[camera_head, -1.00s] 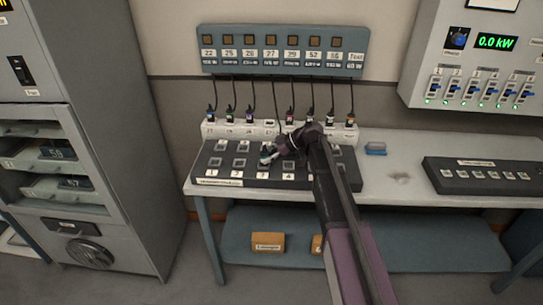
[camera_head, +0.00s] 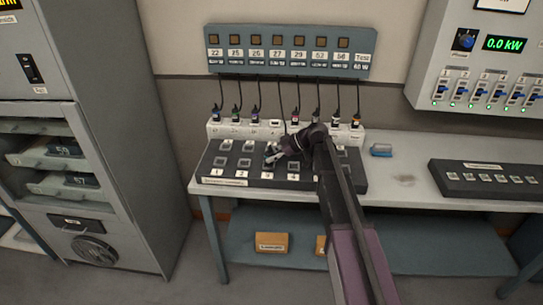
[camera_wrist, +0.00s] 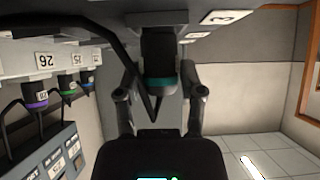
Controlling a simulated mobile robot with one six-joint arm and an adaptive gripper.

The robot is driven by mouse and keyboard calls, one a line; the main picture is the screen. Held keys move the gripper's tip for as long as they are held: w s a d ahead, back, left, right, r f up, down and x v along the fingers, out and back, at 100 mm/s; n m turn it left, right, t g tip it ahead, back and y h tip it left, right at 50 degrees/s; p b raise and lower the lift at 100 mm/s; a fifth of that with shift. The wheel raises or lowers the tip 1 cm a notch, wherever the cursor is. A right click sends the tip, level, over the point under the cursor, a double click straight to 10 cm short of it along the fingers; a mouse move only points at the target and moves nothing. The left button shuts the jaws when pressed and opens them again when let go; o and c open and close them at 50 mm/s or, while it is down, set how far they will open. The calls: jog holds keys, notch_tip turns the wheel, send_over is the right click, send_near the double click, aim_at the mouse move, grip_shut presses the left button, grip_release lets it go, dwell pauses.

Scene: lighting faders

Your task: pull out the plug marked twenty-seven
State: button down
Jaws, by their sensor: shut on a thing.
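My gripper (camera_wrist: 158,98) is shut on a black plug (camera_wrist: 157,60) with a teal band, which sits between its two fingers in the wrist view. A dark cable hangs beside the plug. In the head view my gripper (camera_head: 272,157) is over the black slotted block (camera_head: 228,171), near its slot marked 3; the plug is mostly hidden there. I cannot tell whether the plug touches the block. The white socket strip (camera_head: 211,129) stands behind the block, with an empty place (camera_head: 275,127) below the panel label 27 (camera_head: 278,40). A cable runs from that label down to my gripper.
Several other plugs (camera_head: 237,115) stand in the strip, cables hanging from the blue panel (camera_head: 365,35). A blue item (camera_head: 381,149) and another dark block (camera_head: 480,174) lie at the right. A grey cabinet (camera_head: 130,190) with open drawers stands left.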

jog(key=shift+r, duration=0.3)
jog(key=shift+r+p, duration=2.05)
jog(key=shift+p, duration=0.2)
jog(key=shift+r, duration=0.15)
